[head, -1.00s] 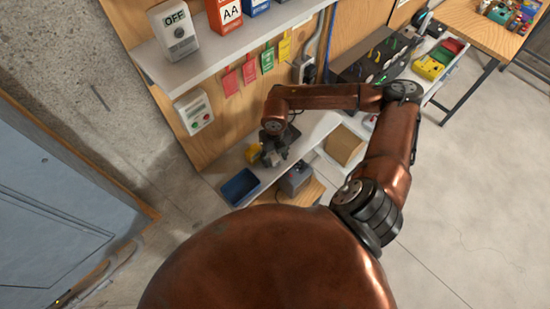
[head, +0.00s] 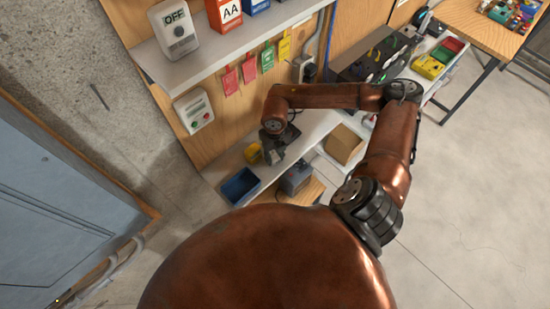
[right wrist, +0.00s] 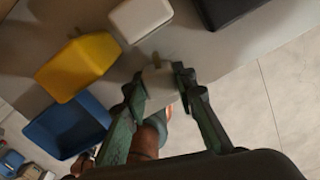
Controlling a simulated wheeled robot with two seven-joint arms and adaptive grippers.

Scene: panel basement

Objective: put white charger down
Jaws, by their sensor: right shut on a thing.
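My right gripper (right wrist: 161,87) is shut on the white charger (right wrist: 160,92), a small pale block between its two greenish fingers in the right wrist view. A short brassy prong sticks out of the charger's far end. In the head view the right gripper (head: 273,155) hangs over the lower white shelf (head: 232,160), beside a yellow bin (head: 253,153). The charger is too small to make out clearly there. Whether it touches the shelf, I cannot tell. My left gripper is in neither view now.
A white box (right wrist: 140,18) is just beyond the charger. Above the shelf hang coloured tags (head: 267,58) under an upper shelf (head: 225,55). A cardboard box (head: 343,146) is to the right.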

